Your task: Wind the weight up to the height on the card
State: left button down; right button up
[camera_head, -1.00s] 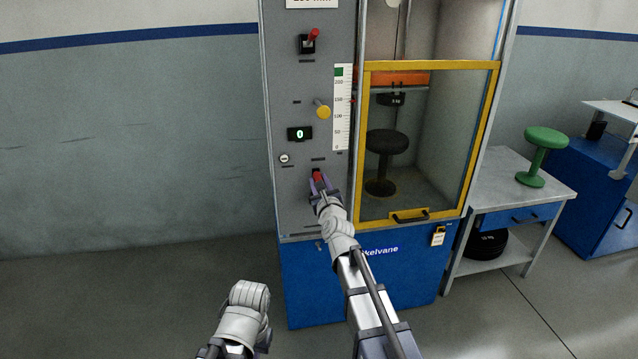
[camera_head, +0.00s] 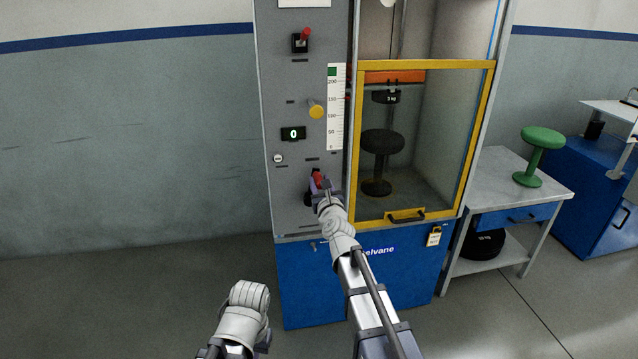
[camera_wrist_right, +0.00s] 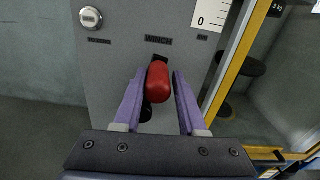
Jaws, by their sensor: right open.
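The black 3 kg weight (camera_head: 386,97) hangs behind the yellow-framed door, just under an orange crosspiece (camera_head: 395,77). The white scale (camera_head: 335,106) runs up to about 200 beside it. The card (camera_head: 303,3) at the top is cut off, and I cannot read it. The red winch knob (camera_head: 317,178) sits low on the grey panel, under the WINCH label in the right wrist view (camera_wrist_right: 158,40). My right gripper (camera_wrist_right: 160,80) is open, one purple finger on each side of the red knob (camera_wrist_right: 158,82). Part of my left arm shows, but its gripper does not.
The panel also has a red-handled switch (camera_head: 302,40), a yellow knob (camera_head: 317,110) and a display (camera_head: 293,134) reading 0. A dark stool (camera_head: 381,145) stands inside the cabinet, under the weight. A table with a green stool (camera_head: 541,150) stands to the right.

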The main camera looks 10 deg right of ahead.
jog(key=o, duration=0.4)
jog(key=s, duration=0.7)
jog(key=shift+s, duration=0.4)
